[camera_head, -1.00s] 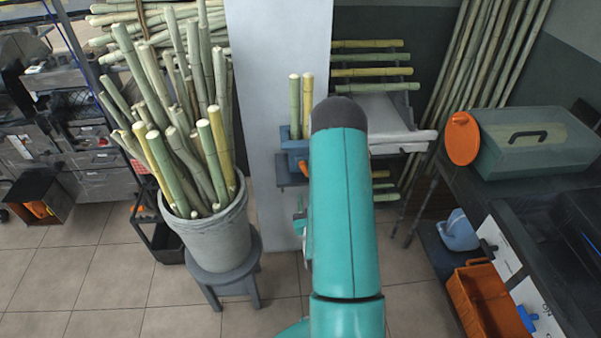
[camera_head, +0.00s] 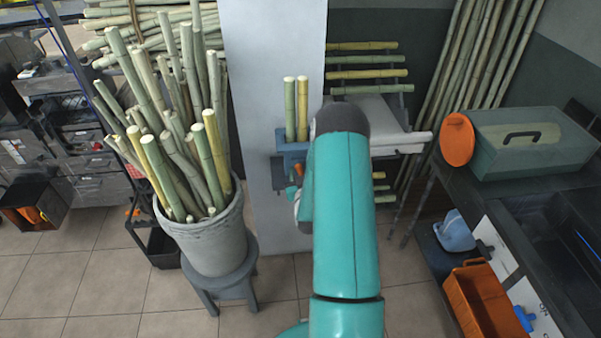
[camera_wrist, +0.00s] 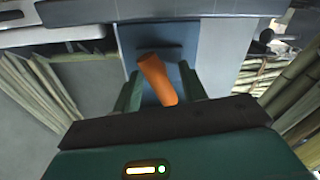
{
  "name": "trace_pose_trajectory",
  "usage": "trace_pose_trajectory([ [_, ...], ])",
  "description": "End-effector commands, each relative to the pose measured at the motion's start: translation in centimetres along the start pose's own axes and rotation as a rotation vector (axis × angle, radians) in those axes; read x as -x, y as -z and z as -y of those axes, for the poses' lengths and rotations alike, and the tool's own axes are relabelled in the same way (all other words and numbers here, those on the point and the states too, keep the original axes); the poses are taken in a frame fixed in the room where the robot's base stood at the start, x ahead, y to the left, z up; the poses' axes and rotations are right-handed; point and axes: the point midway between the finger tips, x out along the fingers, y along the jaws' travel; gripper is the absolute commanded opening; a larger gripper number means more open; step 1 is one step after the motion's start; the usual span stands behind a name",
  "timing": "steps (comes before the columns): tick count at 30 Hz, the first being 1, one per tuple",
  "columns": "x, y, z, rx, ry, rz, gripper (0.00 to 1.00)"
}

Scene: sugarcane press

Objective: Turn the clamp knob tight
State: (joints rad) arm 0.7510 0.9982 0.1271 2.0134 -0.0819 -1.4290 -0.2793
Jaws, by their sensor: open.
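The clamp knob is an orange handle (camera_wrist: 158,80), tilted, in the middle of the wrist view. It stands in front of the blue-grey clamp (camera_wrist: 188,45). My gripper (camera_wrist: 160,88) is open, with one green finger on each side of the knob; I cannot tell whether either finger touches it. In the head view the clamp (camera_head: 293,146) is on the pale column, with two upright cane pieces (camera_head: 296,108) at it. A small orange part of the knob (camera_head: 299,168) shows below, beside my teal arm, which hides most of the gripper.
A grey bucket of cane (camera_head: 213,240) on a stool stands left of the column (camera_head: 262,205). A rack with cane (camera_head: 366,74) is behind my arm. A dark counter with a green box (camera_head: 535,142) is at right, an orange crate (camera_head: 474,300) below.

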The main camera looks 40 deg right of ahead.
Motion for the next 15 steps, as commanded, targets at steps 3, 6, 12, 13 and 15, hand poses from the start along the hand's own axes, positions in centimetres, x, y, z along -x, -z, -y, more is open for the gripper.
trace_pose_trajectory([
  [3, 0.01, 0.00, 0.01, 0.000, 0.000, 0.000, 0.42],
  [6, 0.02, 0.00, 0.00, 0.000, 0.000, 0.000, 0.32],
  [12, 0.03, 0.01, 0.00, 0.000, 0.000, 0.000, 0.00],
  [13, 0.03, 0.01, 0.00, 0.000, 0.000, 0.000, 0.00],
  [15, 0.04, 0.00, -0.01, 0.000, 0.000, 0.000, 0.00],
])
